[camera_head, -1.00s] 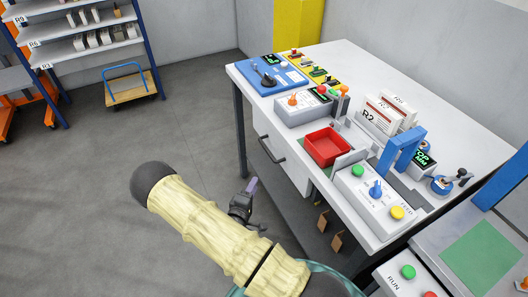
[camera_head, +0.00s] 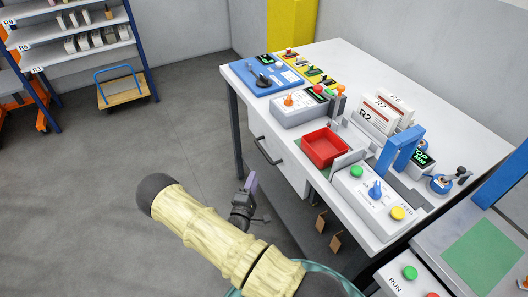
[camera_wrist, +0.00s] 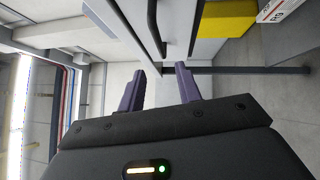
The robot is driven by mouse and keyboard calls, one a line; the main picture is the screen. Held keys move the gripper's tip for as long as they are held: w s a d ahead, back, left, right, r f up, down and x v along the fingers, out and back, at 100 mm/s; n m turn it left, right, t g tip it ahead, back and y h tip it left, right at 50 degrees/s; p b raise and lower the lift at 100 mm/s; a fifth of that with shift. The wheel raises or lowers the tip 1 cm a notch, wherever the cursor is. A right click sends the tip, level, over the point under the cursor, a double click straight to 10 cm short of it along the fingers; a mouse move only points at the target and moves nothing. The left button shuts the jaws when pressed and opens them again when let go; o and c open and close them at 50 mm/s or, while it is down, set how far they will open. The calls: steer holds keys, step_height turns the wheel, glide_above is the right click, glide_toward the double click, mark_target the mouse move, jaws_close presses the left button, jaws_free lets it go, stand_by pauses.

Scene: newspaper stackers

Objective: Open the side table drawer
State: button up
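The side table drawer (camera_head: 283,163) is a light grey front under the left end of the white-topped table (camera_head: 342,49). It looks shut. Its dark bar handle (camera_head: 267,152) stands out from the front, and the handle also shows at the top of the wrist view (camera_wrist: 154,28). My gripper (camera_head: 250,184) is in front of the drawer, below and left of the handle, apart from it. In the wrist view my gripper (camera_wrist: 160,82) has its two purple fingers spread with nothing between them. The handle lies beyond the fingertips.
On the table stand a blue panel (camera_head: 262,74), a red bin (camera_head: 324,146) and a control box (camera_head: 370,197). A dark table leg (camera_head: 236,130) stands left of the drawer. Brown tags (camera_head: 335,242) hang below the table.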

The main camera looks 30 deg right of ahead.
mark_target(264, 151)
steer(key=p+x, duration=0.1)
steer(key=x, duration=1.2)
steer(key=shift+d, duration=0.25)
steer(key=shift+a, duration=0.1)
jaws_close()
